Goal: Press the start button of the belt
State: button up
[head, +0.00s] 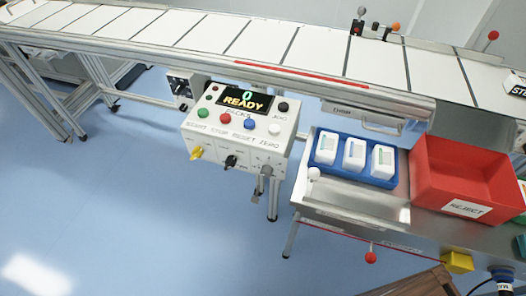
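The start button is the green button (203,113) at the left end of the button row on a grey control box (237,140). The label under it is small but reads like START. To its right sit a red button (225,118), a blue button (249,124) and a white button (274,129). The display (243,98) above shows 0 and READY. The belt (190,32) runs behind the box, with white panels and dark cross lines. My gripper is not seen in the head view, and nothing covers the green button.
A black JOG button (283,106) and a yellow knob (196,153) are on the box too. To the right are a blue tray (348,173) with white packs and a red reject bin (470,170) on a metal table. The blue floor (120,200) in front left is clear.

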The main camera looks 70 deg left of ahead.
aim_at(203, 113)
jog(key=k+j+u, duration=0.1)
jog(key=u, duration=0.3)
jog(key=k+j+u, duration=0.15)
jog(key=u, duration=1.7)
jog(key=k+j, duration=0.05)
jog(key=j, duration=0.05)
